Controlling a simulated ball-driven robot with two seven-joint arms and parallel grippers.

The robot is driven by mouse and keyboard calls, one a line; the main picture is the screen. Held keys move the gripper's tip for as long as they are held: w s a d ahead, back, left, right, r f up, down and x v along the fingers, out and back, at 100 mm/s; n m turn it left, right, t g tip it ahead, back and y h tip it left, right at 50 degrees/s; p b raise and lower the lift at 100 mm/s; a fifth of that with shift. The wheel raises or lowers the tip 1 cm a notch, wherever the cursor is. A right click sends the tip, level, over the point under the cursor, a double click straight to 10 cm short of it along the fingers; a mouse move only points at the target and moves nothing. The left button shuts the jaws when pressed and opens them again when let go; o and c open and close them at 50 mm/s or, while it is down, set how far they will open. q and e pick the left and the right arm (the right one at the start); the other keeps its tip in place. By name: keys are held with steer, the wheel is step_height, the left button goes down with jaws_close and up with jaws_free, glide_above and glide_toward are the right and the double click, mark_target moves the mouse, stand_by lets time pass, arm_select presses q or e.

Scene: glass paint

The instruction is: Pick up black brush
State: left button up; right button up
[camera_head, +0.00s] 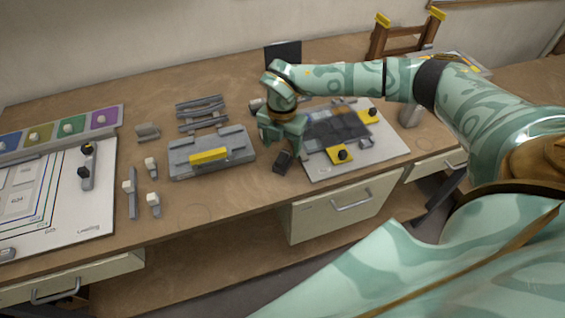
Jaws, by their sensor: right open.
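My right gripper (283,157) hangs down over the table, between the grey tray and the white board. Its jaws are open; the gap between the fingertips does not show clearly, and the dark piece at its lower end may be a finger. I cannot make out a clear black brush. A grey tool with black knobs (86,166) lies on the white sheet at the left. Several small grey tools with white heads, one of them a long tool (132,199), lie on the bare table. My left gripper is not in view.
A grey tray (181,168) with a yellow bar stands mid-table. A white board (393,150) with a dark plate and yellow pieces lies under my right arm. A white sheet (40,225) and coloured tray (72,129) are left. A grey rack (201,111) stands behind. The table's front centre is clear.

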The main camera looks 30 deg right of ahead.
mark_target(283, 156)
step_height(283, 156, down, 6)
steer(key=shift+d+r+b, duration=0.1)
steer(key=shift+b, duration=0.25)
steer(key=c, duration=1.2)
steer(key=shift+o, duration=0.2)
